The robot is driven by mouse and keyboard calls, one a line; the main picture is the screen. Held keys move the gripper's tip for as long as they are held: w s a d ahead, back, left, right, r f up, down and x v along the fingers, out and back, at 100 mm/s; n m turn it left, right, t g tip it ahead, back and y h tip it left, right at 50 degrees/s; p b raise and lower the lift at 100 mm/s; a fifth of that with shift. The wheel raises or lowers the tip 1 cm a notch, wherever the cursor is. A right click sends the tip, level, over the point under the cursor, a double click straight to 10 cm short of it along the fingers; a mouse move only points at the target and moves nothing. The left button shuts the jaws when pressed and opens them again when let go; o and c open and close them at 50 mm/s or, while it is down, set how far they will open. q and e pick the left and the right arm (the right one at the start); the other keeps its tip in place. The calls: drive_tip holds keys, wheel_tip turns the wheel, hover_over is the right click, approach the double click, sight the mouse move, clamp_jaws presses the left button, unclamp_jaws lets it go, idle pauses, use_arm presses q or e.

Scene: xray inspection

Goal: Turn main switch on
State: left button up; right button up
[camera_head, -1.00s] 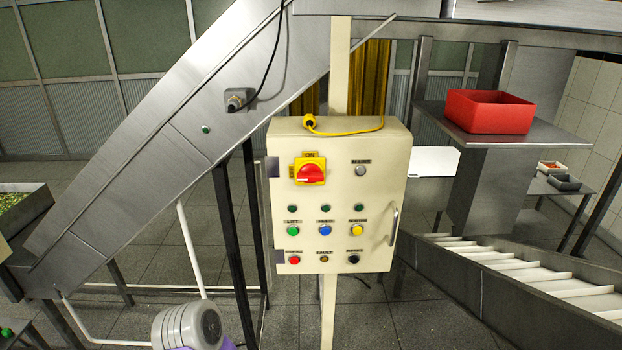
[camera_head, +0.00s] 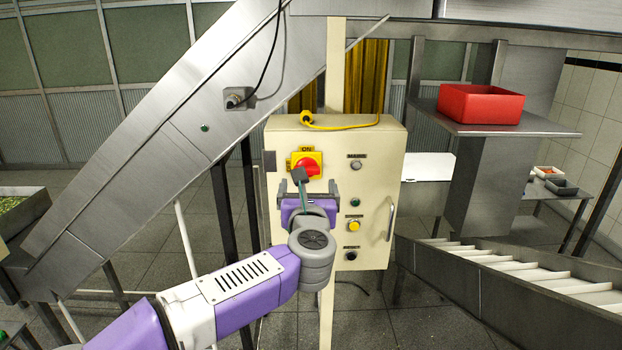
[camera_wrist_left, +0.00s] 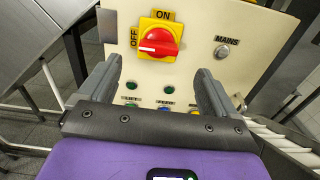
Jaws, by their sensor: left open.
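The main switch is a red rotary knob (camera_head: 307,167) on a yellow plate (camera_head: 318,157), at the upper left of the cream control box (camera_head: 385,150). In the left wrist view the knob (camera_wrist_left: 158,42) lies roughly crosswise, with its white mark toward the OFF label at left; ON is printed above. My left gripper (camera_head: 307,184) is in front of the box just below the knob. It is open and empty, and its two fingers (camera_wrist_left: 152,82) show apart below the knob. Whether they touch the box cannot be told. My right gripper is not in view.
A grey MAINS lamp (camera_head: 356,164) sits right of the switch, and a yellow button (camera_head: 354,225) is lower down. A yellow cable (camera_head: 340,127) lies on the box top. A sloped metal conveyor (camera_head: 150,160) stands left. A red bin (camera_head: 481,104) sits on a shelf at right.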

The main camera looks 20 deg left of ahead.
use_arm(q)
drive_tip(key=p+x, duration=0.1)
drive_tip(key=x, duration=0.6)
drive_tip(key=shift+w, duration=0.25)
drive_tip(key=shift+a+r, duration=0.1)
drive_tip(key=shift+a, duration=0.05)
drive_tip(key=c, duration=1.1)
drive_tip(key=shift+o, duration=0.2)
